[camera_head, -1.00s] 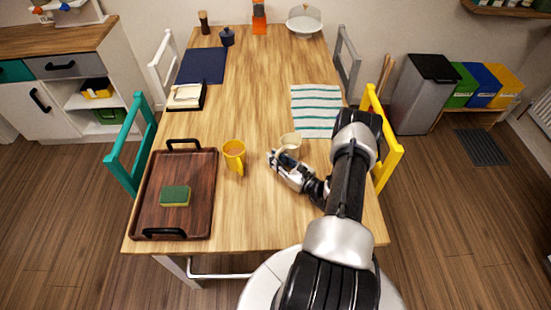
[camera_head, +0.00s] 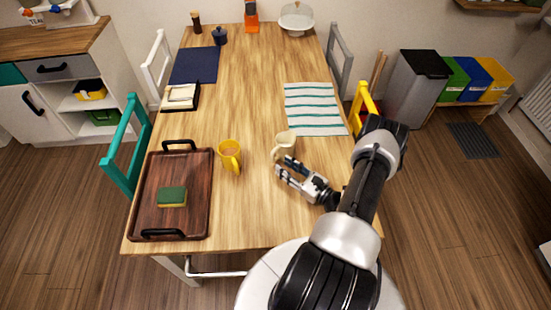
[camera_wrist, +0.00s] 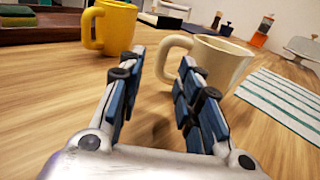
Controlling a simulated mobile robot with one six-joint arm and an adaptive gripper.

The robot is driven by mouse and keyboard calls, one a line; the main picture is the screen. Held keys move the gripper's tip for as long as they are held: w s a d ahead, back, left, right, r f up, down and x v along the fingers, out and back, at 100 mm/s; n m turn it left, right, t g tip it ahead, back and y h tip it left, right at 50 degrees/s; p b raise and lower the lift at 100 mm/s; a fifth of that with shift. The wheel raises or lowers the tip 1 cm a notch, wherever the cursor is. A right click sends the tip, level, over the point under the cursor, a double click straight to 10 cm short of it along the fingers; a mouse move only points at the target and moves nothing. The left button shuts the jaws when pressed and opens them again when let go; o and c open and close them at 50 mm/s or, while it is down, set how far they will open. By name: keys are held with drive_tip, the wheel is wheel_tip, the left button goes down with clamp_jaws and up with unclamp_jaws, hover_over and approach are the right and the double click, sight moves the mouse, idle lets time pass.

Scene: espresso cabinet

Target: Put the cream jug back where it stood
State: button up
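The cream jug (camera_head: 286,144) stands upright on the wooden table, just below the striped cloth in the head view. In the wrist view the jug (camera_wrist: 222,60) is beyond the right finger, with its handle toward the space between the fingers. My gripper (camera_head: 281,166) is open and empty, close to the jug on its near side. In the wrist view my gripper (camera_wrist: 160,68) has its fingers spread with only table between them. The fingers look apart from the jug, though the right fingertip overlaps its handle in the picture.
A yellow mug (camera_head: 230,155) stands left of the jug. A dark wooden tray (camera_head: 199,205) with a sponge (camera_head: 172,197) lies further left. The striped cloth (camera_head: 314,108) lies behind the jug. A dark blue mat (camera_head: 194,65) lies far left. The table's middle is clear.

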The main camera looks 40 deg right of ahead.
drive_tip(key=s, duration=0.4)
drive_tip(key=shift+s+d, duration=0.1)
drive_tip(key=shift+d, duration=0.05)
drive_tip(key=w+a+r+n+g+y, duration=0.3)
drive_tip(key=a+r+n+g+y, duration=0.25)
drive_tip(key=a+r+n, duration=0.45)
drive_tip(key=w+a+r+n+g+y, duration=0.45)
drive_tip(key=a+r+n+g, duration=0.35)
drive_tip(key=r, duration=0.5)
drive_tip(key=s+a+r+n+g+h, duration=0.45)
drive_tip(key=s+a+r+n, duration=0.5)
drive_tip(key=a, duration=0.35)
drive_tip(key=s+r+n+t+h, duration=0.4)
drive_tip(key=s+r+n+h, duration=0.2)
drive_tip(key=s+n, duration=0.1)
drive_tip(key=shift+s+n+t+h, duration=0.35)
drive_tip(key=shift+s+t, duration=0.05)
drive_tip(key=shift+s, duration=0.05)
drive_tip(key=shift+r, duration=0.1)
